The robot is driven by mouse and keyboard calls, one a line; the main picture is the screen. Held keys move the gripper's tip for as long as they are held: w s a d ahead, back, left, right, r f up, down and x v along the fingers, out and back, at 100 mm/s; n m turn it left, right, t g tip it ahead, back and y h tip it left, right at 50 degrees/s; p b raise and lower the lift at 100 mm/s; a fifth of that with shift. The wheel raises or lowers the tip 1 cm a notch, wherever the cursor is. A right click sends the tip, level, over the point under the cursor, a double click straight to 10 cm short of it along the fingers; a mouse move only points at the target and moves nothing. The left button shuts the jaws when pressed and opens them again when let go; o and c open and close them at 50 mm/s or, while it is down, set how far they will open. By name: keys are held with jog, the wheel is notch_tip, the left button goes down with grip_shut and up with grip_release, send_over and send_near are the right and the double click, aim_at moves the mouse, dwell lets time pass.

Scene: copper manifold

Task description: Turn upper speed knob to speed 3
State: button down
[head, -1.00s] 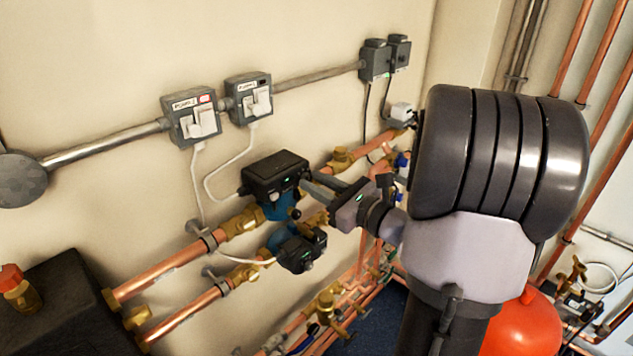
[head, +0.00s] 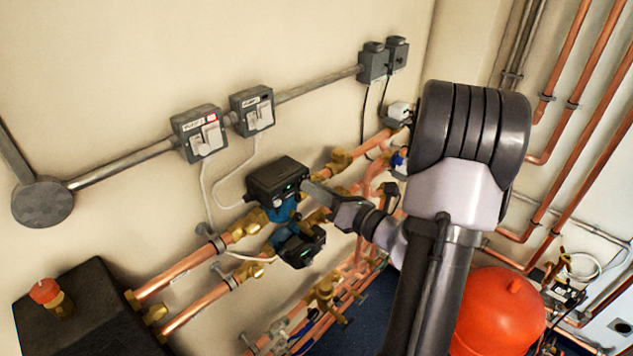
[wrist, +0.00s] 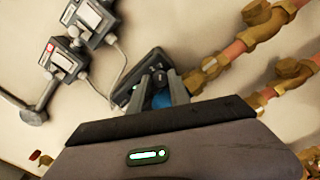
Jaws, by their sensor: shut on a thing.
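The upper pump (head: 277,180) is a black box on a blue body, set in the upper copper pipe. It also shows in the wrist view (wrist: 122,97), just beyond my fingers. My gripper (head: 306,187) reaches in from the right, with its fingertips at the front face of this pump. In the wrist view my gripper (wrist: 159,80) has its two fingers close together, shut on the upper speed knob. The knob is mostly hidden by the fingers, and its speed marking cannot be read.
A lower pump (head: 302,246) sits just below my gripper. Two switch boxes (head: 200,133) (head: 252,110) with white cables are on the wall above. Copper pipes (head: 180,268) run on both sides of the pumps. A red vessel (head: 497,312) stands at lower right.

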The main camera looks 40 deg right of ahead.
jog(key=shift+m+p, duration=0.3)
jog(key=shift+m, duration=0.1)
jog(key=c, duration=1.2)
grip_release()
jog(key=shift+s, duration=0.15)
jog(key=s+d, duration=0.1)
jog(key=s, duration=1.6)
jog(key=shift+d, duration=0.2)
